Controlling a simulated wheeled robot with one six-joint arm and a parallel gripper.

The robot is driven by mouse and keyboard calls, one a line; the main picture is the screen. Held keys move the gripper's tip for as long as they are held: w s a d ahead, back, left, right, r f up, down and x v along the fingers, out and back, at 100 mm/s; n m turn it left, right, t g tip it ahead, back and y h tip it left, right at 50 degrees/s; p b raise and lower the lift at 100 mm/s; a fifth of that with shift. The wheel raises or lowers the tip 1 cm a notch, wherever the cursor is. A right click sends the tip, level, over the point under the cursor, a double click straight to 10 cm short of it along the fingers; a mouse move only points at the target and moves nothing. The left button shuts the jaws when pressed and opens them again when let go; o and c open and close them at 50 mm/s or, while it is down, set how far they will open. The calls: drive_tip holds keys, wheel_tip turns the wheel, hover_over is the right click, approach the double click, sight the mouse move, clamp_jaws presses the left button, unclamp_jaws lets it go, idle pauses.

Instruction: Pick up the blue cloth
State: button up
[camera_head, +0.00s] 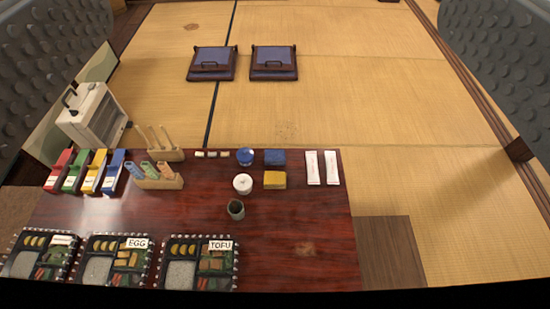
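The blue cloth (275,157) is a small folded square lying on the dark red wooden table (300,225), near its far edge and right of the middle. A yellow cloth (275,180) lies just in front of it. A round blue-topped thing (245,156) is at its left, and two white packets (322,168) are at its right. My gripper (278,75) shows as two grey dotted finger pads at the left and right picture edges. They are wide apart with nothing between them. The cloth is well away from the pads and fully in view.
Several bento boxes (197,264) line the near left edge. A white lidded pot (242,183) and a dark cup (236,209) stand left of the cloths. Coloured boxes (114,172) and wooden holders (160,178) stand further left. The table's right part is clear.

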drive_tip(key=w+f+g, duration=0.2)
drive_tip(key=w+f, duration=0.1)
drive_tip(key=w, duration=0.5)
drive_tip(key=w+f+g, duration=0.2)
drive_tip(key=w+f, duration=0.2)
drive_tip(key=w, duration=0.5)
drive_tip(key=g, duration=1.3)
hover_over(275, 155)
wheel_tip(275, 155, down, 50)
wheel_tip(275, 155, down, 18)
drive_tip(key=shift+f, duration=0.2)
drive_tip(key=shift+s, duration=0.1)
drive_tip(key=c, duration=1.1)
